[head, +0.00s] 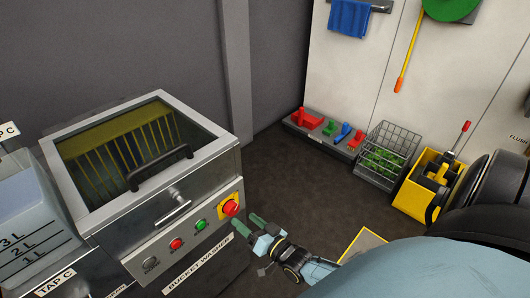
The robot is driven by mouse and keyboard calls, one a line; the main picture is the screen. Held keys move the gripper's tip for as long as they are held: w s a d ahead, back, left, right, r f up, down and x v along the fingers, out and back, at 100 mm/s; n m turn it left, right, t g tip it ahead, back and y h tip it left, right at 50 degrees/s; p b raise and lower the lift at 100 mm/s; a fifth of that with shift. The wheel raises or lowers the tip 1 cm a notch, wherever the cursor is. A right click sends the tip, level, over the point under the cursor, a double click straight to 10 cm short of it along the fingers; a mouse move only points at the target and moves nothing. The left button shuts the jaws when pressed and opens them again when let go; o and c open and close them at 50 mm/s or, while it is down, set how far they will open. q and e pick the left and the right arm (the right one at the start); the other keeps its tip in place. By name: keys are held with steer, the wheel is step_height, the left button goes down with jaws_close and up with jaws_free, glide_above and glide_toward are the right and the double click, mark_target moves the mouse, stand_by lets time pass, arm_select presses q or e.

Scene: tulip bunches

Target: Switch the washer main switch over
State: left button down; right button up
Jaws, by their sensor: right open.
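The bucket washer (150,250) stands at the left, a steel box with a glazed lid framed in light metal. Its main switch (230,208), a red knob on a yellow plate, sits at the right end of the sloped front panel. The way the knob is turned is too small to tell. My right gripper (248,225) is open and empty, its green fingers pointing at the panel just right of and below the switch. I cannot tell whether a finger touches the panel. My left gripper is not in view.
A green button (201,225), a red button (176,244) and a grey knob (150,263) share the panel. A marked water tank (30,225) adjoins the washer. A wire crate (384,153) and a yellow mop bucket (425,187) stand at the right. The floor between is clear.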

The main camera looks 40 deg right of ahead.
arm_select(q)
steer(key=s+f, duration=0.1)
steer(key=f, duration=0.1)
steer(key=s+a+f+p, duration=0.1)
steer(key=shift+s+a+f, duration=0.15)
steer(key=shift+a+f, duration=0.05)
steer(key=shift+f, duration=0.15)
arm_select(e)
steer(key=s, duration=0.8)
steer(key=shift+d, duration=0.3)
